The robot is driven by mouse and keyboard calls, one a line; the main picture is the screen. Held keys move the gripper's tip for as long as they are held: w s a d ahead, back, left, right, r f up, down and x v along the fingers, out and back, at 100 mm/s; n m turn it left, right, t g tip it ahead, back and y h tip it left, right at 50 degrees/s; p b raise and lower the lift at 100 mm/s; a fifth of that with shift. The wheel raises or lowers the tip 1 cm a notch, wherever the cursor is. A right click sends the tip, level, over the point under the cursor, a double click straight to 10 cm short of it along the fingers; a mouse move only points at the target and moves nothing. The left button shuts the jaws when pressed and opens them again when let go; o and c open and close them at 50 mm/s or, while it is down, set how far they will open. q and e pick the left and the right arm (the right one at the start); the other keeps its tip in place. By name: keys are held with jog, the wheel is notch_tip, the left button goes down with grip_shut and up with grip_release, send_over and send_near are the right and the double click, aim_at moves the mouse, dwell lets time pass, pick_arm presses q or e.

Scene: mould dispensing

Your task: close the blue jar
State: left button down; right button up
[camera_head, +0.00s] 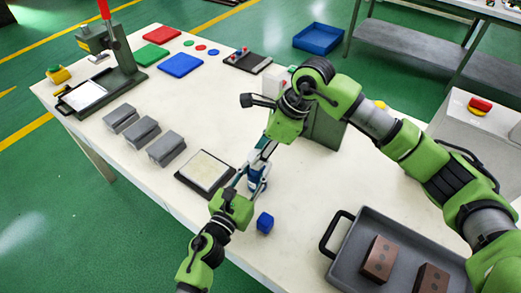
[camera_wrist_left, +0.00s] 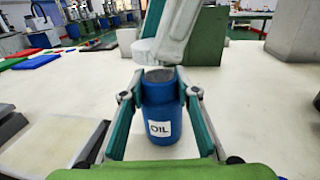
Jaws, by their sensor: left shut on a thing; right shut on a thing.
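The blue jar (camera_head: 259,184) stands upright on the table; its white OIL label shows in the left wrist view (camera_wrist_left: 159,128). My left gripper (camera_wrist_left: 159,95) is shut around the jar's upper body, one finger on each side. My right gripper (camera_head: 263,156) comes down from above, with its pale fingertips right at the jar's mouth.
A small blue block (camera_head: 265,222) lies close to the jar. A dark-framed pale plate (camera_head: 206,170) and several grey blocks (camera_head: 166,148) lie to the left. A grey tray (camera_head: 345,262) with brown moulds is at the lower right. A green block (camera_head: 325,130) stands behind my right arm.

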aim_at(257, 176)
jog(key=shift+f, duration=0.9)
jog(key=shift+o, duration=0.2)
jog(key=shift+f, duration=0.5)
jog(key=shift+s+d+f, duration=0.1)
jog(key=shift+f, duration=0.3)
jog(key=shift+c, duration=1)
jog(key=shift+r, duration=0.25)
jog(key=shift+a+r, duration=0.2)
jog(key=shift+r, duration=0.05)
jog(key=shift+f, duration=0.3)
